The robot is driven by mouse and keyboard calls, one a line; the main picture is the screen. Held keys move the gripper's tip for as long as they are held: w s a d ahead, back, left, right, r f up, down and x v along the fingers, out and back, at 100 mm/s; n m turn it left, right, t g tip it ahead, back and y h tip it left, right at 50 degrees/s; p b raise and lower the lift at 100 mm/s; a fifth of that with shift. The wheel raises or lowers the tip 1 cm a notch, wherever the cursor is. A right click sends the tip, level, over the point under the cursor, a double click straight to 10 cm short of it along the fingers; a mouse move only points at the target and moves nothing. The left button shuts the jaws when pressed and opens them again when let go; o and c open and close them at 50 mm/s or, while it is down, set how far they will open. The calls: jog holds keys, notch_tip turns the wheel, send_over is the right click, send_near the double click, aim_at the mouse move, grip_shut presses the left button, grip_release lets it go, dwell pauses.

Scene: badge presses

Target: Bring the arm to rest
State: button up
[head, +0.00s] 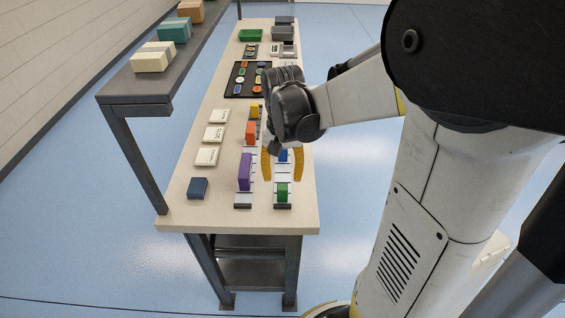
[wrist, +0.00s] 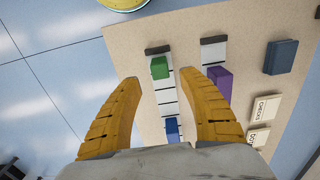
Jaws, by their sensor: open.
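My gripper (head: 282,165) hangs over the near part of the long beige table (head: 190,215), with its two yellow fingers apart and nothing between them. It also shows in the wrist view (wrist: 168,85), pointing down at the table. Below it are two slatted strips with coloured blocks. The right strip holds a green block (head: 282,192) and a blue block (head: 284,155), partly hidden by a finger. The left strip holds a purple block (head: 244,171), an orange block (head: 251,133) and a yellow block (head: 254,112). My arm reaches in from the right.
A dark blue block (head: 198,188) and several white label cards (head: 207,156) lie on the left side. Behind are a black tray (head: 236,82) of badges and a green bin (head: 251,35). A raised grey shelf (head: 130,88) with boxes runs along the left. Floor right of the table looks clear.

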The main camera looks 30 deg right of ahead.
notch_tip(320, 180, up, 5)
jog(key=shift+f, duration=0.15)
